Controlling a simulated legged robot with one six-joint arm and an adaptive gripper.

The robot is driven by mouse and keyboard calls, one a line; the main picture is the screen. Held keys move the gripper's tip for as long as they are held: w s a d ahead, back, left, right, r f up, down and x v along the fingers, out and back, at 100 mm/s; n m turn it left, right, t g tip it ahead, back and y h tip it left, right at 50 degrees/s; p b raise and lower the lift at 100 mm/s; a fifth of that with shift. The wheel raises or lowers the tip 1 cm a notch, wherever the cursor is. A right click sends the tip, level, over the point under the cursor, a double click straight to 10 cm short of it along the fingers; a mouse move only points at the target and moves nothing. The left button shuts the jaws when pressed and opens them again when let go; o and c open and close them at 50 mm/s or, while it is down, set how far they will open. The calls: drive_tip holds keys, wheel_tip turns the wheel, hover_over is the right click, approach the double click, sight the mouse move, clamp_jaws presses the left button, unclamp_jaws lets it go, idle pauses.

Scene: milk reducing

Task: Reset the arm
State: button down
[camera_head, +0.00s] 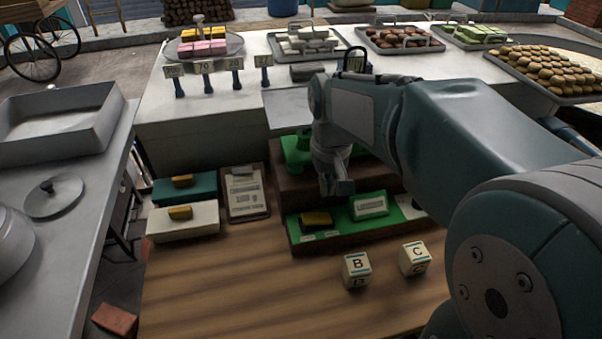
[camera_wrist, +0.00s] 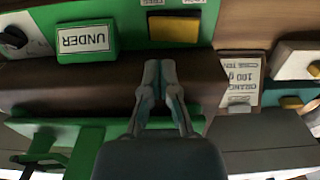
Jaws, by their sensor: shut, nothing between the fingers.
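My arm reaches from the right over a wooden table (camera_head: 215,285) in the head view. My gripper (camera_head: 340,190) points down above a dark brown stand with green tops (camera_head: 295,238). In the wrist view my gripper's fingers (camera_wrist: 160,68) are together with nothing between them. A green block with an "UNDER" label (camera_wrist: 85,35) and a yellow block (camera_wrist: 174,28) sit on the stand beyond the fingertips. Part of the stand is hidden behind my arm.
Cubes B (camera_head: 356,270) and C (camera_head: 414,258) stand on the table in front of the stand. Teal (camera_head: 160,192) and white (camera_head: 160,225) boxes and a clipboard (camera_head: 246,205) lie to its left. A counter (camera_head: 160,110) with food trays is behind.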

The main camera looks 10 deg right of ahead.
drive_tip(key=shift+s, duration=0.1)
drive_tip(key=s+r+t, duration=0.3)
drive_tip(key=s+t, duration=0.2)
drive_tip(key=s, duration=0.9)
drive_tip(key=shift+t, duration=0.3)
